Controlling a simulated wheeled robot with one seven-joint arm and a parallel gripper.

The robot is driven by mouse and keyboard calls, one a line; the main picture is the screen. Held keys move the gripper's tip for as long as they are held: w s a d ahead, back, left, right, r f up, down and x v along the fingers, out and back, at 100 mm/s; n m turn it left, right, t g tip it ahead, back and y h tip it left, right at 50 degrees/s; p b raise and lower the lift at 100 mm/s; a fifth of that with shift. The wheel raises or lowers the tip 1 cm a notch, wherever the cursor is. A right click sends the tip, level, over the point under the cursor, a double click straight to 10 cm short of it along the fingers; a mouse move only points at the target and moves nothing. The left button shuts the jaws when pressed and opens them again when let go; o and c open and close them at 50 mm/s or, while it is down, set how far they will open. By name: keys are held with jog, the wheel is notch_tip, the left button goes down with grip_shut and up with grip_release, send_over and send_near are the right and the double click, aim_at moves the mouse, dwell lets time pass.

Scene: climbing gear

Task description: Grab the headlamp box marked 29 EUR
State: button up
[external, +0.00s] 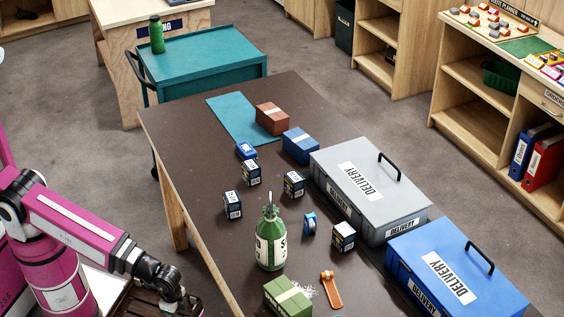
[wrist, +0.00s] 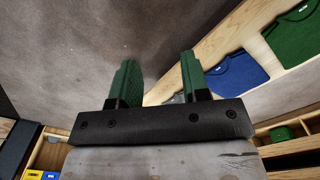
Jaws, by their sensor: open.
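Several small dark boxes with white labels stand on the brown table in the external view: one box at the back (external: 251,172), one to its right (external: 293,184), one at the left (external: 232,204) and one nearer the grey case (external: 343,236). They look like the headlamp boxes, but their prices are too small to read, so I cannot tell which is marked 29 EUR. My arm is at the lower left in the external view, off the table's left side.
A blue roll (external: 309,223), a green box (external: 288,297) and an orange tool (external: 331,289) lie nearby. Grey (external: 392,205) and blue (external: 422,243) delivery cases line the right edge. The table's left strip is clear.

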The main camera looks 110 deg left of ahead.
jog(key=o, duration=0.7)
